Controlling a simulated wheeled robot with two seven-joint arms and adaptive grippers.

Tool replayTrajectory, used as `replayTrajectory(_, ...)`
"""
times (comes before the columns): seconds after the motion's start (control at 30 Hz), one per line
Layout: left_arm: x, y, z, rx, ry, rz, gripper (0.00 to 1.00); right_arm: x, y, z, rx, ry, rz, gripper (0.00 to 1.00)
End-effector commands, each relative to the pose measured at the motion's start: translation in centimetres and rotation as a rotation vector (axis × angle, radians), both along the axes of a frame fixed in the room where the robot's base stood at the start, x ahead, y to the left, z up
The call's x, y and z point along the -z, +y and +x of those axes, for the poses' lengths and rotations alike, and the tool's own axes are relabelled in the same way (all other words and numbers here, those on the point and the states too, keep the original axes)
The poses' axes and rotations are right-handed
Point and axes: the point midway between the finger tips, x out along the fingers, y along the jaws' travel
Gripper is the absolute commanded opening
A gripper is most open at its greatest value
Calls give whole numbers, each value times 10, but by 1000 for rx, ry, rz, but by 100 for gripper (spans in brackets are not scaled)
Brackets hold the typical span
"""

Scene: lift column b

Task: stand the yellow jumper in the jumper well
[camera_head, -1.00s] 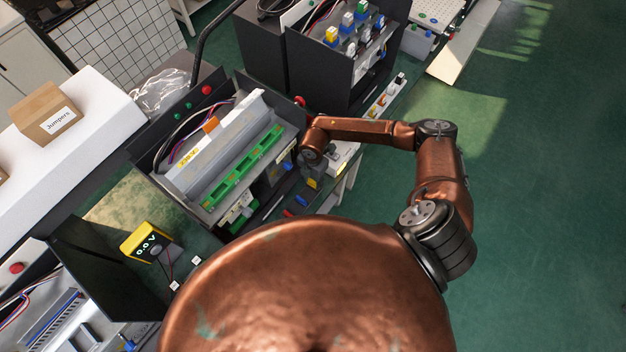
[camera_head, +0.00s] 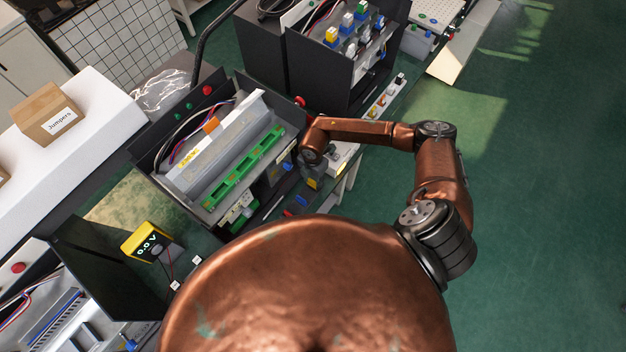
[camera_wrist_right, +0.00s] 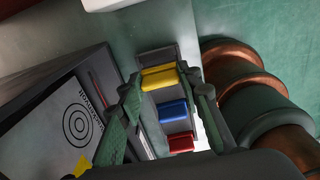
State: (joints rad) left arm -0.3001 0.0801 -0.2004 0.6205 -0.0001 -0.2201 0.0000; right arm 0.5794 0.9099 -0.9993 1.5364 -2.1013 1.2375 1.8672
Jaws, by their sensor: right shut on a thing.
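The yellow jumper (camera_wrist_right: 160,78) is a small yellow block in the right wrist view, directly between my right gripper's fingertips (camera_wrist_right: 163,86). The gripper is shut on it. A blue jumper (camera_wrist_right: 172,111) and a red jumper (camera_wrist_right: 181,143) sit in a row below it, over a grey holder. In the head view my right gripper (camera_head: 315,174) is small and partly hidden by my wrist at the bench's right end, with the yellow jumper (camera_head: 313,184) just visible at it. I cannot make out the jumper well. My left gripper is not in view.
An open dark case with a green terminal strip (camera_head: 243,168) stands left of the gripper. A meter reading 0.0 V (camera_head: 146,243) is at lower left. A Jumpers box (camera_head: 47,113) stands on a white shelf. Green floor (camera_head: 540,200) at the right is clear.

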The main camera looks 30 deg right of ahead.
Motion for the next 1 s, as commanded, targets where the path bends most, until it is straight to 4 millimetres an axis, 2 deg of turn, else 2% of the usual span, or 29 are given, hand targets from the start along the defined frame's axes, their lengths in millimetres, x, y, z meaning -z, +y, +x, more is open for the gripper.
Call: replayTrajectory(1.0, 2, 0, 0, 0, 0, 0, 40, 6, 0, 0, 0, 0, 1, 16)
